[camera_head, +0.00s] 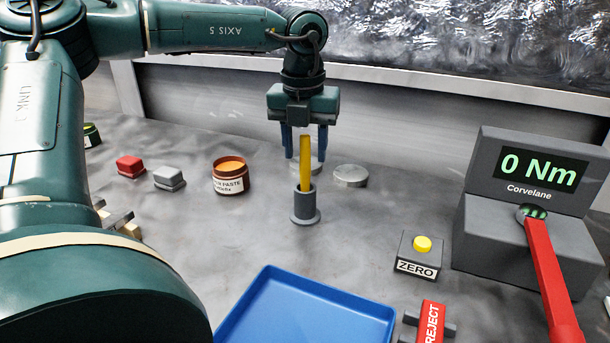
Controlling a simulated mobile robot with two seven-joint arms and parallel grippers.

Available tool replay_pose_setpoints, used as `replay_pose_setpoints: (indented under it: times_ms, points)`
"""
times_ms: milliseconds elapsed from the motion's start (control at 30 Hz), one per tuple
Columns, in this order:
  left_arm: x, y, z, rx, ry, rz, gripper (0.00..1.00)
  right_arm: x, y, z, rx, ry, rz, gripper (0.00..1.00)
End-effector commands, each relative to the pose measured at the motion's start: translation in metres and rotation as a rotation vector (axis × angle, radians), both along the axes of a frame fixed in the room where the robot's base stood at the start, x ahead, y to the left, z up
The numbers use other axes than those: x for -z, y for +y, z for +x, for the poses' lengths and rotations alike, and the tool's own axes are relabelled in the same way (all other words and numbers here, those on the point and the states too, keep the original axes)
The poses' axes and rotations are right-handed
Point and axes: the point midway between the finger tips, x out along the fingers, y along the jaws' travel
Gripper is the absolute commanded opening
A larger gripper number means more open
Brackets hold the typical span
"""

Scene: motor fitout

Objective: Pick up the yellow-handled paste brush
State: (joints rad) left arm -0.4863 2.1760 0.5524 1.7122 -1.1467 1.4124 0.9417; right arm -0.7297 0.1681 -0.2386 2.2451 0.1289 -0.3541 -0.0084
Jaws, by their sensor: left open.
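The paste brush's yellow handle (305,166) stands upright in a small dark grey holder (305,206) near the middle of the bench. Its lower end is hidden inside the holder. My left gripper (305,151) points down from above, behind the brush in the picture. Its two blue fingers are apart, one on each side of the handle's upper part as seen here. Nothing shows held between them. I cannot tell whether the fingers are level with the handle in depth. My right gripper is not in view.
An open paste jar (230,176) stands left of the holder, with grey (169,179) and red (131,166) blocks beyond. A metal disc (350,176) lies right. A blue tray (306,314), ZERO button box (420,256) and torque display (525,200) with red-handled tool (552,275) occupy the front and right.

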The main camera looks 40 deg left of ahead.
Motion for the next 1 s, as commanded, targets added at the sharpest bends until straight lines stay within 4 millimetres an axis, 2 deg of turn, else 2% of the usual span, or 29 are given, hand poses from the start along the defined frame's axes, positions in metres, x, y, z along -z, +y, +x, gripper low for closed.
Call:
replay_pose_setpoints:
  times_ms: [267, 800, 1000]
  points:
    - [0.0043, 0.0002, 0.0005, 0.0, -0.002, 0.001, 0.44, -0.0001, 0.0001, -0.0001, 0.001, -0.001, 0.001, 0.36]
    - [0.004, 0.0003, 0.0005, 0.0, -0.002, 0.001, 0.01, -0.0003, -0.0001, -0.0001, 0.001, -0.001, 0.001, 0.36]
    - [0.0039, 0.0002, 0.0005, 0.0, -0.002, 0.001, 0.0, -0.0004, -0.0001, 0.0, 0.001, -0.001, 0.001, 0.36]
